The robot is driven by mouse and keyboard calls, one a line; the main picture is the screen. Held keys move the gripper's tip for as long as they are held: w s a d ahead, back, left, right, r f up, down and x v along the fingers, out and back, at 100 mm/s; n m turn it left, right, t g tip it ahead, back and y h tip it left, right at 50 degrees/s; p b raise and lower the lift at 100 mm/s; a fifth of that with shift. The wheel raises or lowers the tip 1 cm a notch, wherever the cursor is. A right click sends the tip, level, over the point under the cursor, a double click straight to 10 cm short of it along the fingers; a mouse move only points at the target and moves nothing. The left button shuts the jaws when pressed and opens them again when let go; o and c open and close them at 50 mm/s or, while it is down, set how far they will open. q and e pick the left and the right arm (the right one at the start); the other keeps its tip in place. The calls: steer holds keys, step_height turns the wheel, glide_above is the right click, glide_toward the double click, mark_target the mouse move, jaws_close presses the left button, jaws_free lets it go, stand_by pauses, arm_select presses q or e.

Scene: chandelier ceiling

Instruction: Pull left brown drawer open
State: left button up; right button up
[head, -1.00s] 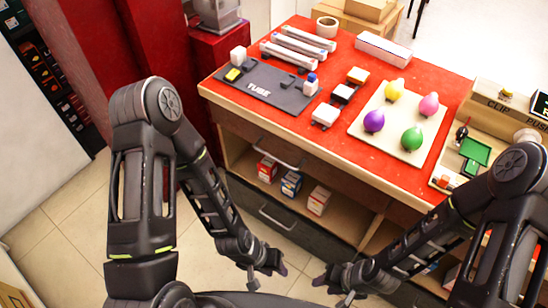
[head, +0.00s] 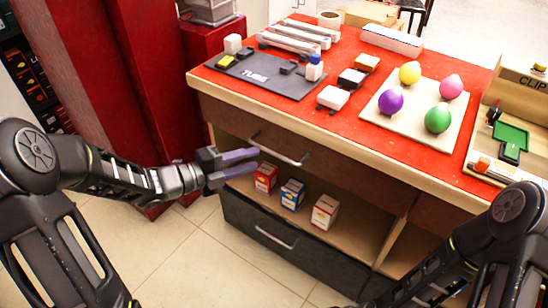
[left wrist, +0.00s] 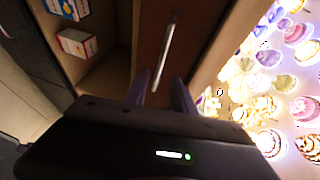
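The left brown drawer (head: 230,119) is under the red tabletop, its front flush with the cabinet. Its silver bar handle (head: 283,153) runs across the front. My left gripper (head: 256,160) is open and empty, just left of and slightly below the handle in the head view. In the left wrist view the handle (left wrist: 166,48) shows ahead of the two spread fingers (left wrist: 160,88), in line with the gap between them. I see no clear contact. My right arm is at the lower right of the head view, with its gripper out of frame.
Small boxes (head: 325,211) stand on the open shelf below the drawer. A dark lower drawer (head: 250,228) has its own handle. Red pillars (head: 125,80) stand at left.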

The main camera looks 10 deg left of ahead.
mark_target(274, 153)
arm_select(q)
steer(key=shift+w+d, duration=0.1)
steer(key=b+x, duration=0.1)
steer(key=x, duration=0.6)
steer(key=shift+w+d+f, duration=0.15)
steer(key=shift+w+d, duration=0.05)
jaws_close()
stand_by(1.4)
